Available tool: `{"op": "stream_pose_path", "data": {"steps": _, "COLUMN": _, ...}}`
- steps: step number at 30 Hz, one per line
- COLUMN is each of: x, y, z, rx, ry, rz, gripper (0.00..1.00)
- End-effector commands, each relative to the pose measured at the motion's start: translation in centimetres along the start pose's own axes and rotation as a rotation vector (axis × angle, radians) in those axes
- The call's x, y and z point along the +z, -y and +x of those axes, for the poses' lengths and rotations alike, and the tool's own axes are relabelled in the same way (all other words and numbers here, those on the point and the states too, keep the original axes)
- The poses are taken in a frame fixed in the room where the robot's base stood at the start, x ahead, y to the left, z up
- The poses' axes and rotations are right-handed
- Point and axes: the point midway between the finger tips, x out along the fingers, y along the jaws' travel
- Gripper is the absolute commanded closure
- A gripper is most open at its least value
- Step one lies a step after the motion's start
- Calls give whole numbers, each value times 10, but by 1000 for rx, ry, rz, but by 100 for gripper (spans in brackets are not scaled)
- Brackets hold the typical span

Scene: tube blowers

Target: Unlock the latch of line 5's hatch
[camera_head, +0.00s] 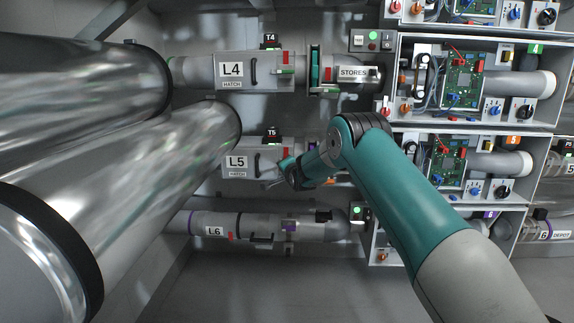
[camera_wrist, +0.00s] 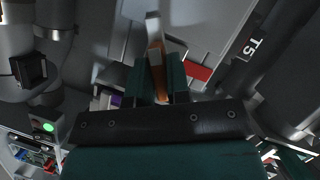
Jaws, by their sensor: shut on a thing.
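The line 5 hatch (camera_head: 229,149) is a grey panel with an L5 label and a dark curved handle (camera_head: 257,163). In the wrist view the latch lever (camera_wrist: 155,48) is a pale metal and orange-brown bar. My gripper (camera_wrist: 158,77) has its two teal fingers on either side of this lever and is shut on it. In the head view my gripper (camera_head: 279,170) is at the right end of the hatch, and my wrist hides most of the latch. A red block (camera_wrist: 197,71) sits beside the lever; it also shows in the head view (camera_head: 285,141).
The T5 tag (camera_wrist: 252,47) is close on the right in the wrist view. Line 4's hatch (camera_head: 231,82) is above and line 6's tube (camera_head: 270,226) below. Large shiny pipes (camera_head: 150,150) fill the left. Electronics cabinets (camera_head: 470,120) stand at the right.

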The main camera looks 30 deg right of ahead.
Motion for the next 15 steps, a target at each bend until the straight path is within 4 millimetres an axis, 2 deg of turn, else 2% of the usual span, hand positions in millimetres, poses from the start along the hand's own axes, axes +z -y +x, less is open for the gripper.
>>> {"op": "stream_pose_path", "data": {"steps": 15, "x": 0, "y": 3, "z": 0, "rx": 190, "ry": 2, "rz": -454, "gripper": 100}}
